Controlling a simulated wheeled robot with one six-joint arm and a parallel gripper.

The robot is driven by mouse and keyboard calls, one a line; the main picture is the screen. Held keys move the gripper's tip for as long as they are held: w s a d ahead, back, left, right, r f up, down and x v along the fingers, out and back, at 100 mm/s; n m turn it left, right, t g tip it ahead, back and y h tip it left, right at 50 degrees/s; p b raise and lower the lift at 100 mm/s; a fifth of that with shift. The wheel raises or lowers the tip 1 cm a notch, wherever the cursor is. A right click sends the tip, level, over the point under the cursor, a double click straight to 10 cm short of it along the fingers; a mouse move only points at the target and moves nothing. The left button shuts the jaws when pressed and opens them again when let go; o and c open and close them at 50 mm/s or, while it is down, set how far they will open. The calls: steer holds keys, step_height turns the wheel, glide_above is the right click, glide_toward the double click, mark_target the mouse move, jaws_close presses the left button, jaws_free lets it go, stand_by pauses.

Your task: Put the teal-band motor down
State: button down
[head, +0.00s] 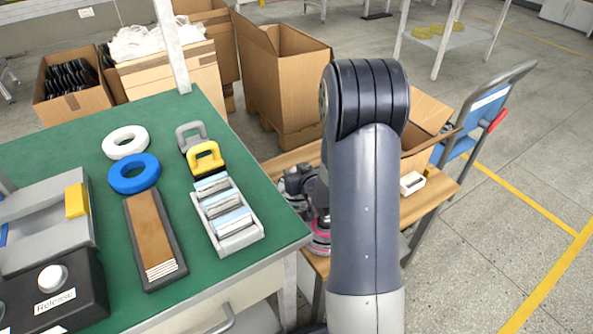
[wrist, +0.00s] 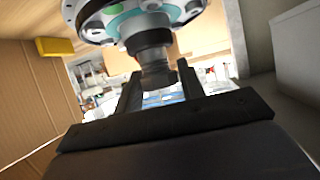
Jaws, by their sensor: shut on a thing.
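The teal-band motor (wrist: 145,18) fills the top of the wrist view, a pale round disc with a teal band and a dark stem. My gripper (wrist: 160,85) has its two dark fingers on either side of that stem and is shut on it. In the head view my gripper is mostly hidden behind my arm, over the wooden table (head: 441,198). A pink-banded round part (head: 319,238) shows at the left edge of my arm, by the wooden table. I cannot tell whether the teal-band motor touches any surface.
A green-topped bench (head: 105,185) stands left with rings, a tray (head: 236,232) and a black release box (head: 55,297). Cardboard boxes (head: 285,75) stand behind. A small white block (head: 411,183) lies on the wooden table. A blue cart (head: 480,115) is at right.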

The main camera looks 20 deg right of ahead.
steer(key=shift+w, duration=0.1)
steer(key=c, duration=1.3)
jaws_free()
steer(key=o, duration=0.4)
